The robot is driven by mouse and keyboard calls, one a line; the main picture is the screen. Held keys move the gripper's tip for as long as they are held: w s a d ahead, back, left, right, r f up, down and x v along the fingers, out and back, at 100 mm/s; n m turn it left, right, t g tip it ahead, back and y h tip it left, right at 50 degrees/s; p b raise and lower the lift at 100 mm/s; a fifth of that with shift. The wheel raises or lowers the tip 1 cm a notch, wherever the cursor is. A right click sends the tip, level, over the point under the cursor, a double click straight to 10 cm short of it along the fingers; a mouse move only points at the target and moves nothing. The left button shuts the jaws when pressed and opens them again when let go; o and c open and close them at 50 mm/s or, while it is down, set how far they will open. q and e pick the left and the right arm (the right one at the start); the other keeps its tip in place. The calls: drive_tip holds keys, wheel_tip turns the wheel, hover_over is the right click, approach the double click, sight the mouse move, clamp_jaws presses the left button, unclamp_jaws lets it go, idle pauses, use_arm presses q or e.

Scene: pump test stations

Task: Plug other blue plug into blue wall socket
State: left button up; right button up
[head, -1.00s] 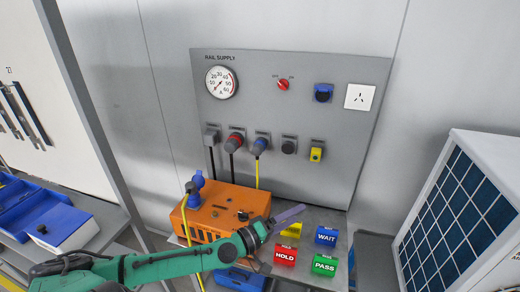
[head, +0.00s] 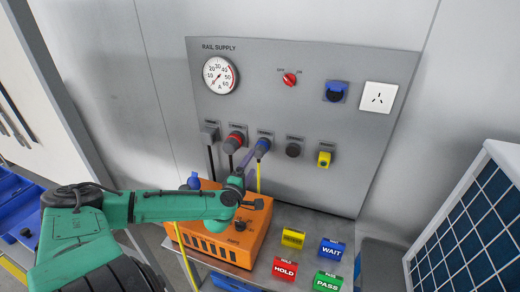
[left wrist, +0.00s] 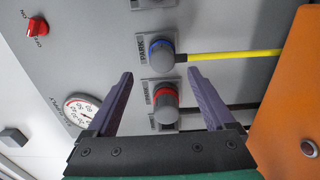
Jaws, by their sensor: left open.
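A blue-ringed plug (head: 262,146) with a yellow cable sits in a holder in the lower row of the grey panel. It also shows in the left wrist view (left wrist: 161,54), where the holder reads PARK. The blue wall socket (head: 335,92) is at the panel's upper right. Another blue connector (head: 194,181) stands on the orange box, partly hidden behind my arm. My right gripper is not in view.
A red-ringed plug (head: 235,140) with a dark cable is parked just left of the blue-ringed one. The orange box (head: 250,236) stands below. HOLD (head: 284,270), WAIT (head: 331,249) and PASS (head: 327,282) blocks lie on the shelf. The panel's middle is clear.

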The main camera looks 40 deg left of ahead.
sight(257, 155)
use_arm(q)
drive_tip(key=b+x, duration=0.3)
drive_tip(key=b, duration=0.1)
drive_tip(key=f+b+x, duration=0.1)
drive_tip(key=b+x, duration=0.1)
drive_tip(key=b, duration=0.1)
drive_tip(key=shift+w+a, duration=0.15)
drive_tip(key=shift+w, duration=0.15)
drive_tip(key=w+p, duration=0.1)
drive_tip(key=w+a+r+p, duration=0.1)
drive_tip(key=w, duration=0.1)
drive_tip(key=shift+w+a+f, duration=0.15)
drive_tip(key=shift+w, duration=0.25)
drive_tip(key=shift+p, duration=0.75)
drive_tip(key=shift+p, duration=0.65)
